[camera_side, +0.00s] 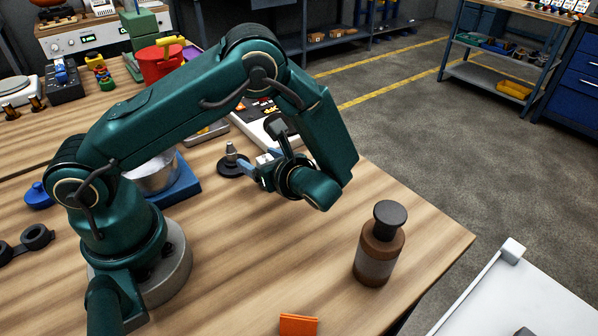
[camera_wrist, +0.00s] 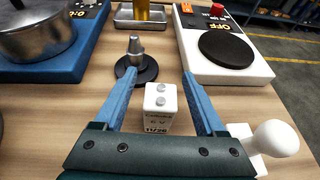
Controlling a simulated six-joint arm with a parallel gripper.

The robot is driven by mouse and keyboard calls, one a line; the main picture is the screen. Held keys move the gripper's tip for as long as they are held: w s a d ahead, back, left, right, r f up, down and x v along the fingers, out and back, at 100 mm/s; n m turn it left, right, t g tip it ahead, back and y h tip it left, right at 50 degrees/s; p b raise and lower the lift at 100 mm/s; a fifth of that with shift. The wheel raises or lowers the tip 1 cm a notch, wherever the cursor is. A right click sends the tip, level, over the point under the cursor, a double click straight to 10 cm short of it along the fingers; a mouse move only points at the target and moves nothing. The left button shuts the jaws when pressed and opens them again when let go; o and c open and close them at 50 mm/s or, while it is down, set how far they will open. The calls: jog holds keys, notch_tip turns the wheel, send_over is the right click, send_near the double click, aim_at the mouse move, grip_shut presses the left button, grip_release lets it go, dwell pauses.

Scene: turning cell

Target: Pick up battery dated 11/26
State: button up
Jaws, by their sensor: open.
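The battery (camera_wrist: 160,104) is a small white block with two round studs on top. Its front face reads 11/26 in the wrist view, and it stands upright on the wooden table. My gripper (camera_wrist: 156,84) is open, with its two blue fingers on either side of the battery and apart from it. In the side view my gripper (camera_side: 258,172) is low over the table, and a white part of the battery shows beside the fingers (camera_side: 265,158).
A dark round base with a grey metal cone (camera_wrist: 136,58) stands just beyond the battery. A white device with a black disc (camera_wrist: 226,48) is at right, a blue scale with a metal pot (camera_wrist: 62,65) at left. A white knobbed object (camera_wrist: 272,140) is close at right. A brown bottle (camera_side: 379,245) stands near the table edge.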

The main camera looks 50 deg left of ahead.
jog(key=shift+a+f, duration=0.1)
jog(key=shift+a, duration=0.05)
grip_shut()
